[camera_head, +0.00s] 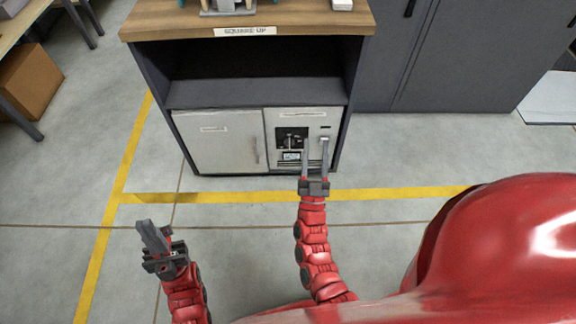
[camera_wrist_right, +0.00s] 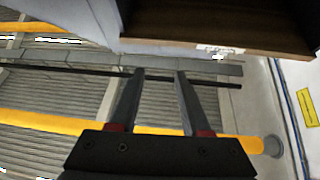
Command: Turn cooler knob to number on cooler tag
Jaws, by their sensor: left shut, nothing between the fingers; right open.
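The cooler's grey front panel (camera_head: 321,124) is at the lower right of a dark cabinet in the head view. It holds a dark recessed square (camera_head: 291,133) with a small pale display or tag (camera_head: 291,156) below it. I cannot make out a knob's setting or any number. A pale label strip (camera_head: 302,114) runs along the panel top, too small to read. My right gripper (camera_head: 315,143) is open, its fingers over the panel and partly hiding it. Its open fingers also show in the right wrist view (camera_wrist_right: 160,75), empty. My left gripper (camera_head: 146,228) is shut and empty above the floor.
A pale door (camera_head: 221,144) with a small label and vertical handle is left of the panel. Above is an empty dark shelf (camera_head: 255,92) and a wooden top (camera_head: 180,22) labelled "SQUARE UP". A cardboard box (camera_head: 29,83) stands far left. The floor before the cabinet is clear, with yellow lines.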

